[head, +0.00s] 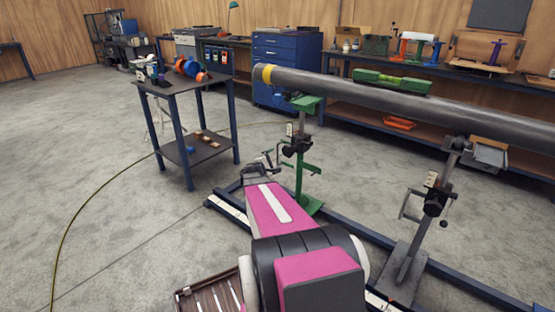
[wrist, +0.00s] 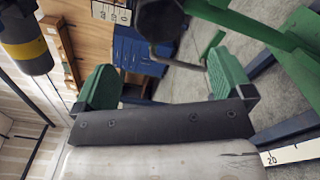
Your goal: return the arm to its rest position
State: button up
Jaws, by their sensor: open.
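My arm (head: 280,213), pink and black, reaches forward from the bottom of the head view. My gripper (head: 264,162) is at its far end, low beside the green pipe stand (head: 301,165) and below the pipe (head: 375,95). In the wrist view my gripper (wrist: 163,80) has its two green-padded fingers wide apart. No held object shows between them. Green stand parts and a dark rod show just beyond the fingers; I cannot tell whether anything touches. The pipe's yellow-banded end (wrist: 27,50) shows at the upper left of the wrist view.
A grey stand (head: 425,215) supports the pipe at right. Blue floor rails (head: 355,230) run beneath it. A small cart (head: 190,85) stands left of my gripper, and a drawer tray (head: 205,292) is beside my arm. Open concrete floor lies at left.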

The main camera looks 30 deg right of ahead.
dwell(0.5)
jog(key=s+a+f+m+g+y, duration=0.1)
jog(key=s+a+y, duration=0.4)
jog(key=a, duration=0.6)
jog(key=s+a+f+m+g+y, duration=0.1)
jog(key=s+a+m+g+y, duration=0.2)
jog(key=s+a+m+y, duration=0.2)
jog(key=s+a+f+m+g+y, duration=0.1)
jog(key=s+a+m+y, duration=0.3)
jog(key=s+a, duration=0.6)
jog(key=a+g+y, duration=0.1)
jog(key=a+y, duration=0.1)
jog(key=a, duration=0.5)
jog(key=shift+s+a+f+g+y, duration=0.3)
jog(key=shift+f+g, duration=0.1)
